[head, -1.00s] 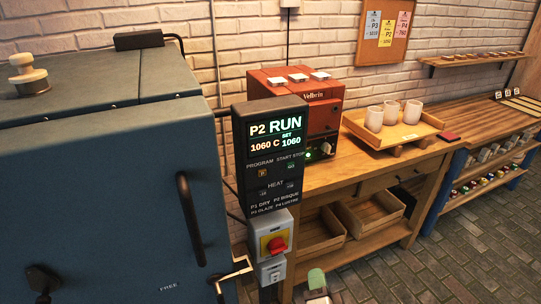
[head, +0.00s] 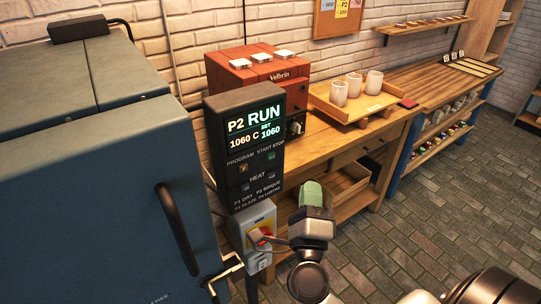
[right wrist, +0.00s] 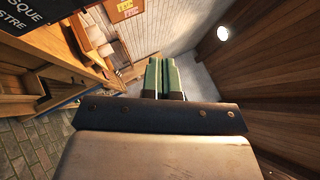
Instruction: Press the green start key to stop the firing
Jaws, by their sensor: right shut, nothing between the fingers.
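The kiln controller (head: 243,148) is a black box beside the blue kiln. Its display (head: 254,129) reads P2 RUN, 1060 C, set 1060. The small green start key (head: 271,156) sits under the START STOP label, below the display. My right gripper (head: 312,192), with green fingertips, is below and to the right of the key, apart from the panel. Its green fingers are together and empty in the right wrist view (right wrist: 163,76). A corner of the panel with lettering (right wrist: 30,30) shows at upper left there. My left gripper is not in view.
The blue kiln (head: 90,190) with its dark handle fills the left. A switch box with a red knob (head: 258,236) hangs under the controller. A wooden bench holds a red Velbrin unit (head: 262,72) and a tray (head: 372,112) of white cups. Floor is free at right.

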